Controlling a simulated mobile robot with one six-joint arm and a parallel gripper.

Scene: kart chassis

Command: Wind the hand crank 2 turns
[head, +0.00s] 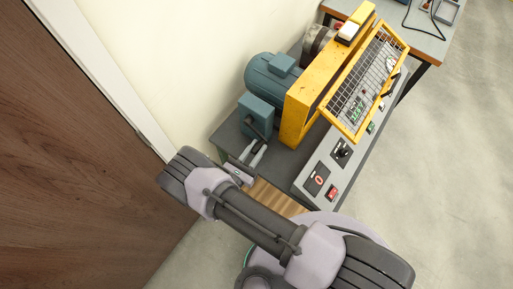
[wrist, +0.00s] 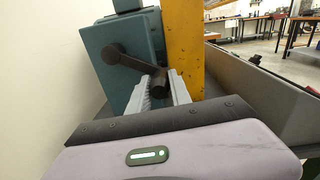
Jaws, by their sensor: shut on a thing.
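The hand crank (wrist: 127,60) is a dark arm on the side of a blue-grey gearbox (wrist: 138,37). Its hub is at the upper left and its handle at the lower right in the wrist view. My gripper (wrist: 160,86) has its two light ribbed fingers on either side of the crank's handle and is shut on it. In the head view my gripper (head: 251,160) reaches up to the gearbox (head: 258,114), and the crank shows only in small part between the fingers and the box.
A yellow machine frame (head: 305,100) with a mesh guard (head: 365,80) and a blue motor (head: 273,78) stand beside the gearbox. A grey control panel (head: 325,172) with switches runs along the right. A cream wall (head: 180,60) and brown door (head: 75,170) are close on the left.

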